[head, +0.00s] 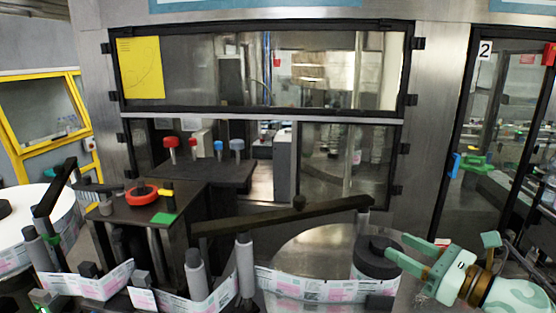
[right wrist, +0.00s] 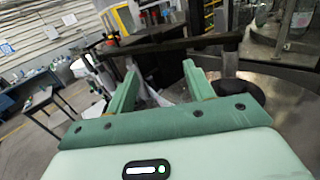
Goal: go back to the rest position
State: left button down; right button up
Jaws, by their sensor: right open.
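My right gripper (head: 412,257) is at the lower right of the head view, pale green, with its two fingers apart and nothing between them. Its fingertips are beside the black roller (head: 375,262) at the right end of the label web (head: 300,285); I cannot tell whether they touch it. In the right wrist view the open fingers (right wrist: 160,85) point toward the machine, with a dark round roller (right wrist: 240,92) by the right finger. My left gripper is not in view.
A long black arm (head: 285,215) spans above the label web and rollers. A white reel (head: 35,215) is at the far left. A glass-fronted cabinet (head: 260,70) stands behind. A table (right wrist: 40,100) shows at the wrist view's left.

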jog(key=s+d+f+n+g+h, duration=0.25)
jog(key=s+f+n+h, duration=0.75)
jog(key=n, duration=0.8)
jog(key=s+d+f+n+g+h, duration=0.2)
jog(key=s+f+n+g+h, duration=0.3)
jog(key=s+f+n, duration=1.05)
jog(key=s+a+f+n+g+y+b, duration=0.15)
jog(key=f+b, duration=0.35)
jog(key=f, duration=1.2)
jog(key=s+a+f+g+b, duration=0.1)
jog(key=a+f+b, duration=0.3)
jog(key=f, duration=1.4)
pick_arm(q)
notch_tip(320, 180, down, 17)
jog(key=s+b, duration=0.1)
jog(key=b, duration=0.7)
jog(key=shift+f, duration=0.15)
pick_arm(e)
jog(key=s+d+f+m+g+y, duration=0.1)
jog(key=s+f+m+g, duration=0.2)
jog(key=s+f, duration=1.6)
notch_tip(320, 180, down, 2)
jog(key=shift+s+d+f+y, duration=0.1)
jog(key=shift+s+d+y, duration=0.05)
jog(key=shift+y, duration=0.2)
